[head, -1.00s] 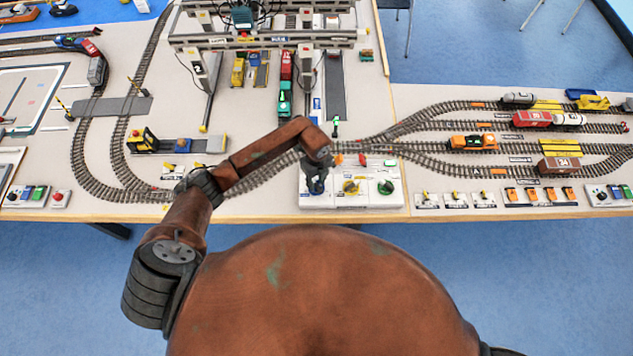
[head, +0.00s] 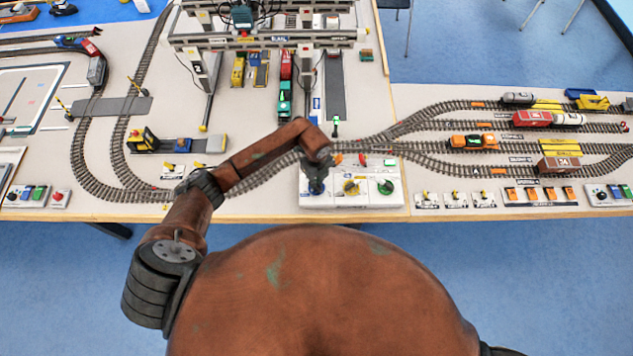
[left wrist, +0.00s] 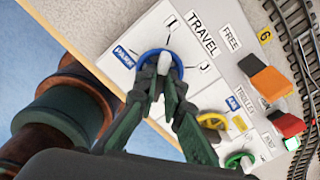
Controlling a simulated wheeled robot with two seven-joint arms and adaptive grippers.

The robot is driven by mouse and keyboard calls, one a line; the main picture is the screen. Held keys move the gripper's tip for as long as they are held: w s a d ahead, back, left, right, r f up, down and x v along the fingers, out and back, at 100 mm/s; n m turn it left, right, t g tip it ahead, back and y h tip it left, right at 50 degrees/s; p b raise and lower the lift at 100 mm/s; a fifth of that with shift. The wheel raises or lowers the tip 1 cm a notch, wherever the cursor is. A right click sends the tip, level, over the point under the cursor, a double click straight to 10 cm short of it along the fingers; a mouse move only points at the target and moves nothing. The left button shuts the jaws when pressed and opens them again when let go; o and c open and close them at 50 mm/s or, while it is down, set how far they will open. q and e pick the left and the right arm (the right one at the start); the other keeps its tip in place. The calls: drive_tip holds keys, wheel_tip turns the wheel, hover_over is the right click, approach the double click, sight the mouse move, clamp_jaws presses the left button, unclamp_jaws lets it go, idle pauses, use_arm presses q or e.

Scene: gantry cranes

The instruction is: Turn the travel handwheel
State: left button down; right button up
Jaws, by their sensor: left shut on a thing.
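The travel handwheel (left wrist: 146,56) is a small blue wheel on a white control panel (head: 345,200) at the table's front edge. In the left wrist view it sits below the word TRAVEL. My left gripper (left wrist: 163,74) is over it, with its dark fingers shut on a pale part at the wheel's middle. The fingers hide the near part of the wheel. In the head view my left gripper (head: 317,186) points down at the panel's left end and mostly covers the wheel. My right gripper is not in view.
Beside it on the panel are a yellow handwheel (head: 351,187) and a green handwheel (head: 385,187). An orange switch (left wrist: 270,82) and a red switch (left wrist: 288,124) stand behind them. Rail tracks (head: 430,150) run behind the panel. The gantry crane (head: 270,40) stands farther back.

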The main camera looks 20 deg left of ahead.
use_arm(q)
drive_tip(key=shift+w+m, duration=0.1)
drive_tip(key=shift+m, duration=0.3)
drive_tip(key=m+b, duration=0.2)
drive_tip(key=m, duration=0.1)
drive_tip(key=m+b, duration=0.2)
drive_tip(key=m, duration=0.1)
drive_tip(key=shift+f+m, duration=0.1)
drive_tip(key=shift+m, duration=0.2)
drive_tip(key=m+b, duration=0.2)
drive_tip(key=m, duration=0.1)
drive_tip(key=shift+m+b, duration=0.75)
drive_tip(key=shift+m, duration=0.85)
drive_tip(key=c, duration=2)
unclamp_jaws()
drive_tip(key=shift+d, duration=0.1)
drive_tip(key=shift+c, duration=0.2)
